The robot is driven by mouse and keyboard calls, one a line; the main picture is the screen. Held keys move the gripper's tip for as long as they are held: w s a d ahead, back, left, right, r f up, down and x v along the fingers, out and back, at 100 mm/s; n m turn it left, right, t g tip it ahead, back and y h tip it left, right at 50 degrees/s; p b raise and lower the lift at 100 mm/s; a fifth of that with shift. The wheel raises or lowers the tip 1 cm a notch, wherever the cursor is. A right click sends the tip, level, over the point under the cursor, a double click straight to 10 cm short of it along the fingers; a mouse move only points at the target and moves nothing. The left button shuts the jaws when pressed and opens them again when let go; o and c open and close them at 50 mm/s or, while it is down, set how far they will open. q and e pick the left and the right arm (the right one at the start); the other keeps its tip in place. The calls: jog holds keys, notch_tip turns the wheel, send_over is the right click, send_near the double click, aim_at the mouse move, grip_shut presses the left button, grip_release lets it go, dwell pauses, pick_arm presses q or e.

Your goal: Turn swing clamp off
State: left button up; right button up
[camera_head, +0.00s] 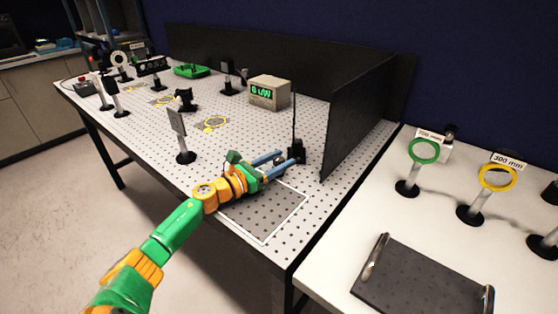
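A small black device with a tall thin upright rod (296,151), which looks like the swing clamp, stands on the perforated table near the black side panel. My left gripper (289,157) reaches in from the lower left. Its two blue fingers are spread apart, with the tips close to the device's left side. I cannot tell whether they touch it. The lever position of the clamp is too small to read. My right gripper is out of view.
The perforated table (140,129) carries a display box reading green digits (269,92), a post-mounted plate (178,124) and several other mounts. A black side panel (357,117) stands right of the clamp. A white table (340,262) holds green (424,151) and yellow (498,178) ring mounts and a dark tray (420,285).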

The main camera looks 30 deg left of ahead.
pick_arm(q)
grip_shut()
